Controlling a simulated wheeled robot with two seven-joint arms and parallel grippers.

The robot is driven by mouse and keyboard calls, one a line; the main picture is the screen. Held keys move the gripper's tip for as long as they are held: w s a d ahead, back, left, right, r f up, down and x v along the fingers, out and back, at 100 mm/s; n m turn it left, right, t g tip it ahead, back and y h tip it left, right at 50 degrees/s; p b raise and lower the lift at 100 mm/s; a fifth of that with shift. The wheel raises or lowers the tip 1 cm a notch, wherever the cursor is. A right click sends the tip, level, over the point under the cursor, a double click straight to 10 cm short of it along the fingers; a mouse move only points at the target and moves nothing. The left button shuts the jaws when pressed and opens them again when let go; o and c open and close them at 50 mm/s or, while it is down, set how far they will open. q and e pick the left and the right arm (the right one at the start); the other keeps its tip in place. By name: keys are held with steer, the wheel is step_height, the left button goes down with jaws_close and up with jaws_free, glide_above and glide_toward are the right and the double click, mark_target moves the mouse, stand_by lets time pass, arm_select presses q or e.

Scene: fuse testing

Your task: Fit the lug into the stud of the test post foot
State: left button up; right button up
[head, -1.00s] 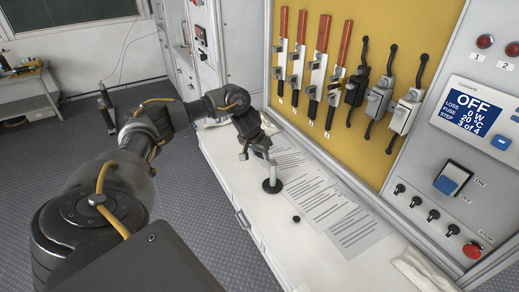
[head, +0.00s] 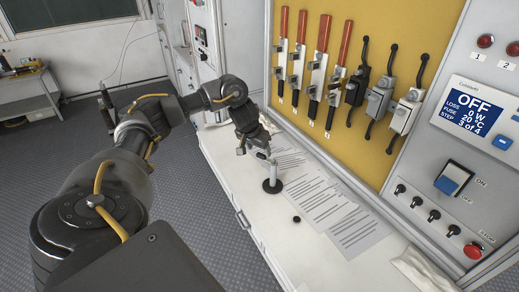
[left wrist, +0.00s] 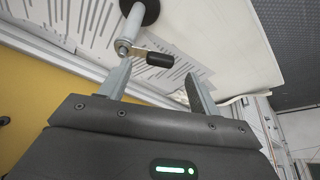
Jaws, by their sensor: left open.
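The test post is a pale upright cylinder (head: 273,172) on a round black foot (head: 272,186) on the white bench. In the left wrist view the post (left wrist: 133,24) has a metal stud with a nut-like end (left wrist: 123,47). A small metal lug with a black sleeve (left wrist: 158,59) sits at that end, its sleeve pointing sideways; I cannot tell how fully the lug is seated. My left gripper (head: 254,150) is just above the post top. In the left wrist view its fingers (left wrist: 155,72) are apart, with the sleeve beyond and between their tips, apparently not gripped. My right gripper is out of view.
Printed sheets (head: 318,198) lie beside the post. A small black round piece (head: 296,219) and a white cloth (head: 413,270) lie nearer the front. The display (head: 474,111) reads OFF.

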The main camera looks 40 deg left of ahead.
arm_select(q)
steer(key=p+v, duration=0.2)
steer(key=v, duration=0.5)
steer(key=shift+s+r, duration=0.2)
steer(key=shift+r, duration=0.05)
